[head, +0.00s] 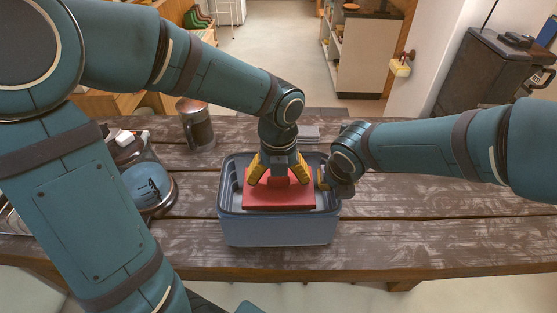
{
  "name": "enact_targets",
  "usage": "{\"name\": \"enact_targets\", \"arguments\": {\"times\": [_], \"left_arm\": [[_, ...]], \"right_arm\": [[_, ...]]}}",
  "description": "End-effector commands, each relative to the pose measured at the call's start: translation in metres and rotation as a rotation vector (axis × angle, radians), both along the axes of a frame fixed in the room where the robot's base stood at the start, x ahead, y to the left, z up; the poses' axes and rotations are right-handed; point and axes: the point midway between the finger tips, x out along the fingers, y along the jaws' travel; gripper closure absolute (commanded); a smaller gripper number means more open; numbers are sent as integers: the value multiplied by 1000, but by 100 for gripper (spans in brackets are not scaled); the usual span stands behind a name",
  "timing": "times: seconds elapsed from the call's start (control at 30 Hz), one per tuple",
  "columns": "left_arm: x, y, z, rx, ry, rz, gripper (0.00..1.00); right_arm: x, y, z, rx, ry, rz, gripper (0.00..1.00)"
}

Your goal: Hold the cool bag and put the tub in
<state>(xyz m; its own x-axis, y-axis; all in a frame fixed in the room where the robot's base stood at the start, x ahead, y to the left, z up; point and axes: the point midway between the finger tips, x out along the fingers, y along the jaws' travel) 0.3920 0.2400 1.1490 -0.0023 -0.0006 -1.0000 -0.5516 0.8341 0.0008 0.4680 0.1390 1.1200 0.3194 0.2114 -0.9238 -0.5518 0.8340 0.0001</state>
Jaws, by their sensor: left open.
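The cool bag (278,232) is a blue-grey, open-topped box on the wooden table, in the middle of the head view. A red, flat-topped thing (292,203), which seems to be the tub, lies within the bag's opening at about rim height. How deep it sits is hidden. My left gripper (279,181) points down over the red thing, its yellow fingers open and spread to either side of a raised red part. My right gripper (326,184) is at the bag's right rim, one yellow fingertip showing. Its other finger and any grip on the rim are hidden.
A dark glass jar (197,126) stands behind the bag to the left. A small grey flat item (308,132) lies behind the bag. The table (420,235) is clear at the front right.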

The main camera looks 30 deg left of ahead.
Motion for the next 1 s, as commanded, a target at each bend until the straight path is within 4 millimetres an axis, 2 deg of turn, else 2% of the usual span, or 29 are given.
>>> {"name": "enact_targets", "arguments": {"times": [0.3, 0.5, 0.7, 1.0], "left_arm": [[1, 0, 61, 0, -7, 0, 15], [0, 0, 95, 0, -5, -2, 15], [0, -1, 110, 0, -2, -2, 15], [0, 0, 112, 0, -1, -2, 15]], "right_arm": [[-1, -1, -2, -4, 4, 0, 100], [-1, -1, -2, -4, 4, 0, 100], [-1, -1, -2, -4, 4, 0, 100], [-1, -1, -2, -4, 4, 0, 100]]}}
